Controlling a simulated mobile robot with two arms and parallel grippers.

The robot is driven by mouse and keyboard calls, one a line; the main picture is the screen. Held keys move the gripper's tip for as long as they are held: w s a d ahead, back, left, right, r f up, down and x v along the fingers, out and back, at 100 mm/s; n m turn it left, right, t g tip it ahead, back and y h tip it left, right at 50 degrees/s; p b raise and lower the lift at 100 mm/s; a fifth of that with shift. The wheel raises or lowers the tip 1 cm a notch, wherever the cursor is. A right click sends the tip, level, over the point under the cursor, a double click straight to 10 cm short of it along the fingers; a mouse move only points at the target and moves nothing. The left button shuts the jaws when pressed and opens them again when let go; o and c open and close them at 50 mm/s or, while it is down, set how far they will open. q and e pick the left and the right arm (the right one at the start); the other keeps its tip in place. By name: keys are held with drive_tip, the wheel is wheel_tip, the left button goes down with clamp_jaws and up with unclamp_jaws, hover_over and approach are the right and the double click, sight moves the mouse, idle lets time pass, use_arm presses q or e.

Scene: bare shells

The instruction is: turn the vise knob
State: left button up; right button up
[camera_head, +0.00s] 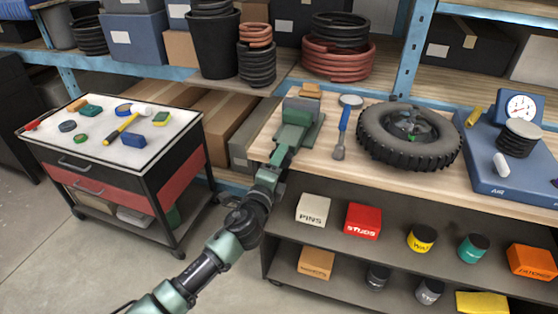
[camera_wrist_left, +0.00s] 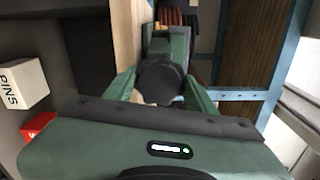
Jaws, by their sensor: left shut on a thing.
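The green vise (camera_head: 296,132) stands at the left end of the wooden workbench (camera_head: 345,172). My left gripper (camera_head: 279,158) reaches in from below, at the near end of the vise. In the left wrist view, the dark round vise knob (camera_wrist_left: 160,82) sits between the two green fingers of my left gripper (camera_wrist_left: 161,90), which are shut on it. The vise body (camera_wrist_left: 167,45) shows just beyond the knob. In the head view, the knob is hidden by the gripper. My right gripper is in neither view.
A blue-handled tool (camera_head: 343,125) and a large wheel (camera_head: 409,135) lie right of the vise. A blue scale (camera_head: 510,175) stands farther right. A tool cart (camera_head: 110,150) stands left. Boxes and jars fill the shelf below, including a PINS box (camera_head: 312,209).

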use_arm(q)
drive_tip(key=shift+f, duration=0.1)
idle(0.3)
drive_tip(key=o, duration=1.3)
drive_tip(key=v, duration=0.8)
